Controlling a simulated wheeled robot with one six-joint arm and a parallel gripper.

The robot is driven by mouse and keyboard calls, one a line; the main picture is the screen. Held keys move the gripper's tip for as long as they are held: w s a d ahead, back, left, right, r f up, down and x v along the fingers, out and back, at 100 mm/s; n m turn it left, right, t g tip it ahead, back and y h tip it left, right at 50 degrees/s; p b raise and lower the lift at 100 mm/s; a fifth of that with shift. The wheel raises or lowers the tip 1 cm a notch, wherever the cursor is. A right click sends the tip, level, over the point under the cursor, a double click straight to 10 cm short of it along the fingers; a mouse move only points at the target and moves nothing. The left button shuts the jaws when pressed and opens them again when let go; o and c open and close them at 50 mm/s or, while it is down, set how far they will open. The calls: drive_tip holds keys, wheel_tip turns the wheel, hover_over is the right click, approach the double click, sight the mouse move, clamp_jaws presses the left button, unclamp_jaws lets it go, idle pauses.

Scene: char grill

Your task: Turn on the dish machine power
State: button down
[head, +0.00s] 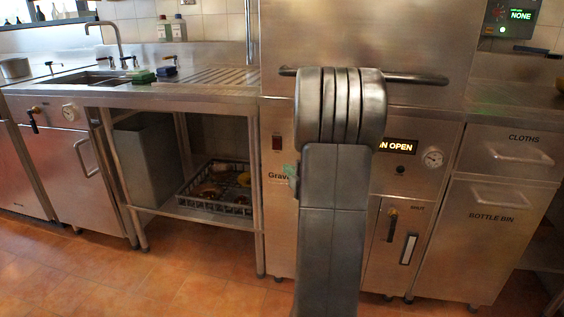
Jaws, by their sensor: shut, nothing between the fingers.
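The dish machine (276,215) is a tall stainless steel unit at the centre, with a long horizontal handle bar (415,78). A small red-lit switch (277,142) is on its front panel, left of my arm. A lit display (397,146) shows "N OPEN", its left part covered by my arm. A black knob (400,170) and a round gauge (433,157) are beside the display. My arm stands upright in front of the machine and hides the middle of its panel. My gripper is not visible. A small green patch (291,172) shows at the arm's left edge; I cannot tell what it is.
Left are a sink counter (215,90) and a shelf with a dish rack (210,208). Right are a "CLOTHS" drawer (510,150) and a "BOTTLE BIN" door (490,235). A control box (515,18) reading "NONE" is at upper right. The tiled floor (150,270) at front left is clear.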

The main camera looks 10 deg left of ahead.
drive_tip(key=shift+v, duration=1.05)
drive_tip(key=shift+f, duration=0.2)
